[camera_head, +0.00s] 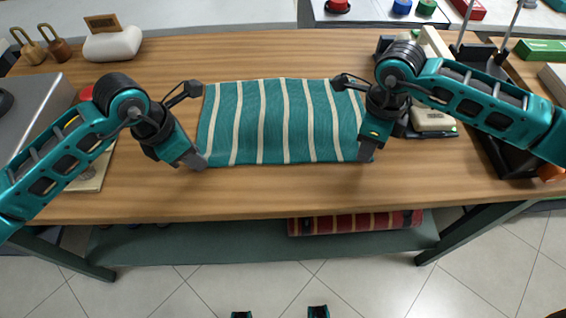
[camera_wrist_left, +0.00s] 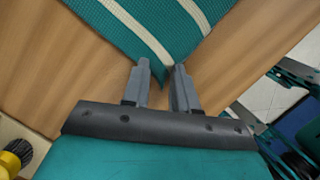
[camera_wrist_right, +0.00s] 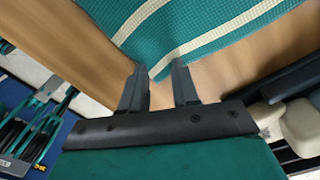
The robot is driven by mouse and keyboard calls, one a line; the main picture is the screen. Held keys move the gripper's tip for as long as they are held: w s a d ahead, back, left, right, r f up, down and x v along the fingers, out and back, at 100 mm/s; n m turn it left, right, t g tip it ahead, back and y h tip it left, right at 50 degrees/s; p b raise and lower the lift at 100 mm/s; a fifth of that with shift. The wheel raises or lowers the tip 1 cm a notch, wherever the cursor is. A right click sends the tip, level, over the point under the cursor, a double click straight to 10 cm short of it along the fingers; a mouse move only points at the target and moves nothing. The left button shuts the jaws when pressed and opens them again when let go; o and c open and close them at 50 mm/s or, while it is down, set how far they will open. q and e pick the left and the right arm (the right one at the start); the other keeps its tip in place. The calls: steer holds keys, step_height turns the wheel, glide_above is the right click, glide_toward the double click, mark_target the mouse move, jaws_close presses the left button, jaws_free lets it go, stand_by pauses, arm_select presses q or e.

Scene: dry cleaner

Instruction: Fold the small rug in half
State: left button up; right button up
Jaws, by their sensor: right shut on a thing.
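The small rug (camera_head: 270,128), teal with cream stripes, lies flat and spread out on the wooden table. My left gripper (camera_head: 198,163) is at its near left corner, which also shows in the left wrist view (camera_wrist_left: 155,35). The left fingers (camera_wrist_left: 160,68) stand apart with the corner tip between them. My right gripper (camera_head: 367,158) is at the near right corner and shut on the rug there. In the right wrist view the rug (camera_wrist_right: 190,30) reaches between the right fingers (camera_wrist_right: 159,70). The right arm hides part of the rug's right edge.
A striped red rolled textile (camera_head: 355,223) lies on the shelf below the table (camera_head: 260,195). A white object (camera_head: 112,43) and wooden weights (camera_head: 42,48) stand at the back left. Dark equipment and a tray crowd the right side. The wood in front of and behind the rug is clear.

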arm_select(q)
steer(key=shift+s+a+f, duration=0.1)
steer(key=shift+s+f, duration=0.05)
steer(key=shift+f, duration=0.05)
jaws_close()
arm_select(e)
steer(key=shift+s+f, duration=0.1)
jaws_close()
arm_select(q)
steer(key=shift+r, duration=0.15)
